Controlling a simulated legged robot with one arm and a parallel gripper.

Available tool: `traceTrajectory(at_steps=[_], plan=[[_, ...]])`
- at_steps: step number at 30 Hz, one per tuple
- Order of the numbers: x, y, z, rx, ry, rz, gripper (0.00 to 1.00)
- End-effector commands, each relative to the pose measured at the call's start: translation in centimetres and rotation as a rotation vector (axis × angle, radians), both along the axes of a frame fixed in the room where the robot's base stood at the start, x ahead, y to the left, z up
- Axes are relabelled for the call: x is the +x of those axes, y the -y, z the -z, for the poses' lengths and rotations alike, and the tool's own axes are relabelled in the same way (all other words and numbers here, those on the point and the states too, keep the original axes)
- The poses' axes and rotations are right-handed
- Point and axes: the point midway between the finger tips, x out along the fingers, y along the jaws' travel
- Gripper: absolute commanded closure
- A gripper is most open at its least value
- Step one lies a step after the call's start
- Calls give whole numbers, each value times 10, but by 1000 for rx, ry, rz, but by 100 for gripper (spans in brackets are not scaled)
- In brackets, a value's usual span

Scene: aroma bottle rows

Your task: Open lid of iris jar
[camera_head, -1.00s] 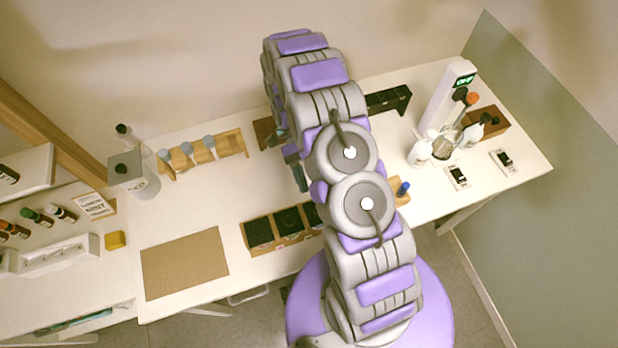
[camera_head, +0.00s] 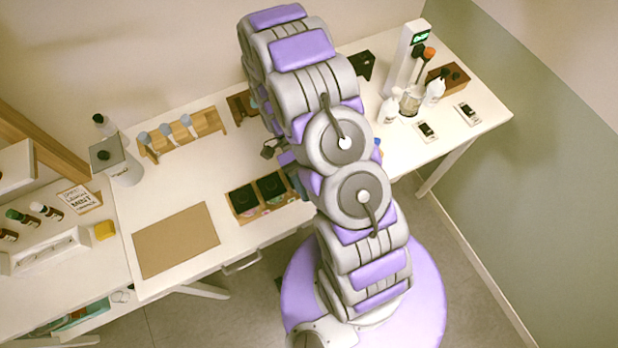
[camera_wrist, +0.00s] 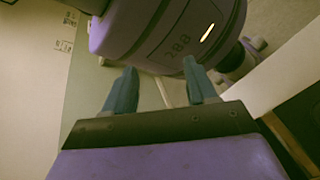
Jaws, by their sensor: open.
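Dark-lidded jars (camera_head: 270,187) sit in a wooden tray (camera_head: 245,213) at the table's front edge, left of my arm in the head view. Two are clearly visible, and my arm covers the tray's right end. Their labels are too small to read, so I cannot tell which is the iris jar. My gripper (camera_wrist: 160,88) is open in the wrist view, with two grey-blue fingers apart and nothing between them. In the head view its fingers are hidden behind my arm. No jar shows clearly in the wrist view.
A brown mat (camera_head: 175,240) lies left of the tray. A wooden rack (camera_head: 205,122) with bottles and a grey canister (camera_head: 125,170) stand behind. White bottles (camera_head: 388,110), a beaker and a stand occupy the right side. The tabletop between rack and tray is mostly clear.

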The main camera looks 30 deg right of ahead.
Motion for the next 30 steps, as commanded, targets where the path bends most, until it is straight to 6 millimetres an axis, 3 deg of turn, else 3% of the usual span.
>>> traceTrajectory(at_steps=[20, 30], plan=[[-1, 0, -1, 3, 6, -2, 43], [-1, -3, -33, 107, 172, -57, 43]])
